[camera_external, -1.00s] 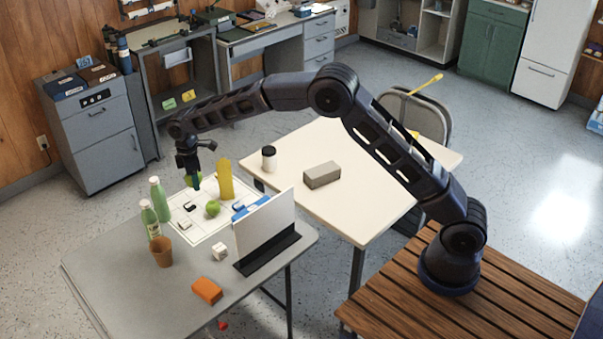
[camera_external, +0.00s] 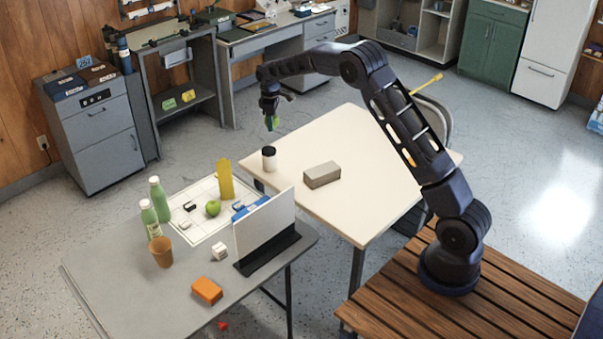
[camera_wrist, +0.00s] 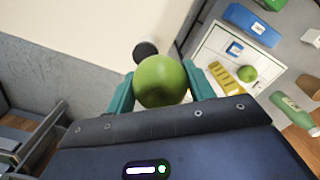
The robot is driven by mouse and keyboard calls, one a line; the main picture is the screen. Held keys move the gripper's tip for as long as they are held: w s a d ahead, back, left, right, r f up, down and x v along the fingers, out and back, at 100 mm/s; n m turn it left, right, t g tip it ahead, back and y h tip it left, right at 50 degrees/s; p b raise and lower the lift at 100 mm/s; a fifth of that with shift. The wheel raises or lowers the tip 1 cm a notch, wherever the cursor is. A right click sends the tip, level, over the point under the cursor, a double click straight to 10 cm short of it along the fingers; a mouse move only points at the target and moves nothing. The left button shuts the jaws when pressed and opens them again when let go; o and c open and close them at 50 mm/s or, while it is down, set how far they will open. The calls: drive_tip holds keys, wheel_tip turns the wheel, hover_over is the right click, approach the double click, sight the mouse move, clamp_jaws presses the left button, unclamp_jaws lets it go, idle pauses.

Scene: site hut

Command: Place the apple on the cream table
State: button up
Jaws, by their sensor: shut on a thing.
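My gripper (camera_external: 272,118) is shut on a green apple (camera_wrist: 161,81), which shows clearly between the teal fingers in the wrist view. In the external view the gripper is in the air near the far left edge of the cream table (camera_external: 350,130), and the held apple is mostly hidden by the fingers. A second green apple (camera_external: 213,208) sits on the white board on the grey table; it also shows in the wrist view (camera_wrist: 247,74).
On the cream table stand a white jar with a dark lid (camera_external: 269,158) and a grey-brown block (camera_external: 322,175). The table's far part is clear. The grey table (camera_external: 130,290) holds green bottles (camera_external: 159,199), a yellow bottle (camera_external: 225,180), a brown cup (camera_external: 161,252) and an upright panel (camera_external: 264,230).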

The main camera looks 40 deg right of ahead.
drive_tip(key=s+d+m, duration=0.2)
drive_tip(key=s+d, duration=0.1)
drive_tip(key=d, duration=1.2)
drive_tip(key=m, duration=0.5)
hover_over(371, 148)
wheel_tip(371, 148, down, 3)
wheel_tip(371, 148, down, 21)
drive_tip(key=shift+w+r, duration=0.1)
drive_tip(key=o, duration=1)
drive_tip(key=shift+f, duration=0.2)
drive_tip(key=shift+o, duration=0.2)
drive_tip(key=shift+r, duration=0.15)
